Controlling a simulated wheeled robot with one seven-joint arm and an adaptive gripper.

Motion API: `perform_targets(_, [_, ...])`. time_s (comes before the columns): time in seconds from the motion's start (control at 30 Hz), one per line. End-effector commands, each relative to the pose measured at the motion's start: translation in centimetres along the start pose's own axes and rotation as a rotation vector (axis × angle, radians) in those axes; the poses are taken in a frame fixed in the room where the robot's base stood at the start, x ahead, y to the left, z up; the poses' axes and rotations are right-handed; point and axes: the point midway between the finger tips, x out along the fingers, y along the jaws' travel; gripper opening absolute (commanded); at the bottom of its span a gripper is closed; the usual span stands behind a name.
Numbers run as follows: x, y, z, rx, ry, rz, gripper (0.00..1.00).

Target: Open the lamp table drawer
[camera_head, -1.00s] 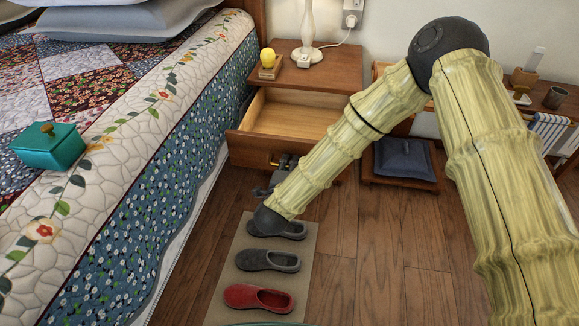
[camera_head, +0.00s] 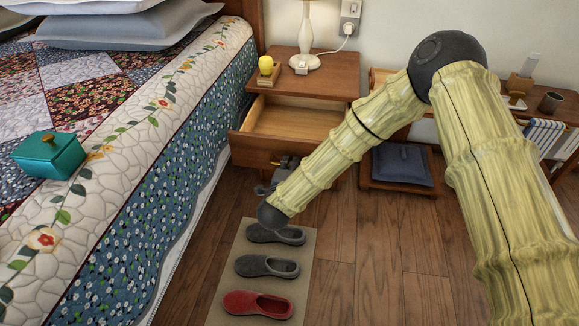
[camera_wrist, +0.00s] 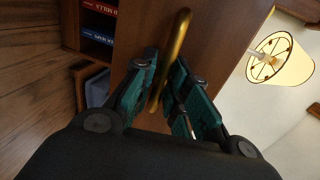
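The lamp table (camera_head: 335,86) stands beside the bed, against the wall. Its drawer (camera_head: 290,122) is pulled well out, and the visible part of its inside is bare wood. My gripper (camera_head: 284,162) is low at the drawer front, partly hidden by my arm. In the wrist view, the brass drawer handle (camera_wrist: 178,40) runs between the two teal fingers of my gripper (camera_wrist: 162,78). The fingers appear closed on the handle from both sides. The drawer front (camera_wrist: 215,40) fills the middle of that view.
A lamp (camera_head: 305,38) and a yellow object on a small wooden base (camera_head: 267,70) stand on the table top. Slippers lie on a mat (camera_head: 231,250) on the floor below. The bed (camera_head: 180,150) borders the left; a low stool with a dark cushion (camera_head: 402,165) is at right.

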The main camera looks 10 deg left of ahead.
Motion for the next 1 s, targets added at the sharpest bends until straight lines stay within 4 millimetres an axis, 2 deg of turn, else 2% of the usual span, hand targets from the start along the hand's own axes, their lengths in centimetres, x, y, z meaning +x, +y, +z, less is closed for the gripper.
perform_targets(0.47, [-0.6,0.0,0.1,0.0,-0.002,0.002,0.32])
perform_targets(0.67, [-3.3,0.0,0.1,-0.001,-0.002,0.002,0.32])
perform_targets(1.0, [-9.4,0.1,0.1,-0.001,-0.003,0.002,0.32])
